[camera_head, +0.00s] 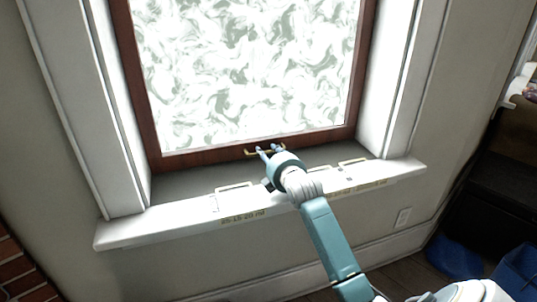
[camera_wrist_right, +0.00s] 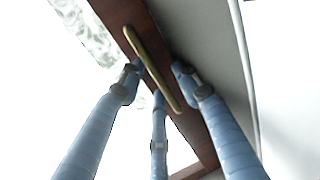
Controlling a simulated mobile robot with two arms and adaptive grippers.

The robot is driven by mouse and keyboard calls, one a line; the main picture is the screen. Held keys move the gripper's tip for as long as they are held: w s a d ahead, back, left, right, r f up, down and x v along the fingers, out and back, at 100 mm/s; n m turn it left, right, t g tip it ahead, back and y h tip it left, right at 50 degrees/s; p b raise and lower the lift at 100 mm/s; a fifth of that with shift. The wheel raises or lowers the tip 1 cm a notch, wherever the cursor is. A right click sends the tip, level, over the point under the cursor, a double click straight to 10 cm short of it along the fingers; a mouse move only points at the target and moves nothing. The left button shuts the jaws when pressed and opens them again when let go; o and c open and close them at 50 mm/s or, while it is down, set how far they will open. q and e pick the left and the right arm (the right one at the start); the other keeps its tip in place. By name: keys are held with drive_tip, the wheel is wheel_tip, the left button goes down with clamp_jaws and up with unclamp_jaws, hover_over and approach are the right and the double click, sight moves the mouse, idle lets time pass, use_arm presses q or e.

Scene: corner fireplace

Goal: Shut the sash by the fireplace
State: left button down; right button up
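The sash (camera_head: 200,156) has a reddish-brown wooden frame around swirled frosted glass (camera_head: 250,70). A brass bar handle (camera_head: 250,153) is on its bottom rail. My right gripper (camera_head: 270,150) reaches up to this handle. In the right wrist view, the brass handle (camera_wrist_right: 150,62) runs between the blue fingers of my right gripper (camera_wrist_right: 156,78), which stand apart on either side of it. No firm hold on the handle shows. The rail (camera_wrist_right: 190,125) is just behind the fingertips. How far the sash stands open is hard to tell. My left gripper is not in view.
A white sill (camera_head: 160,228) with small pale handles (camera_head: 234,187) and printed labels juts out below the window. White jambs (camera_head: 393,70) stand on both sides. Brickwork (camera_head: 18,270) shows at lower left. Dark furniture (camera_head: 490,190) and blue items (camera_head: 455,257) are at right.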

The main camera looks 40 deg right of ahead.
drive_tip(key=shift+s+a+f, duration=0.1)
drive_tip(key=shift+f, duration=0.15)
drive_tip(key=shift+r+v, duration=0.2)
drive_tip(key=shift+v, duration=3.8)
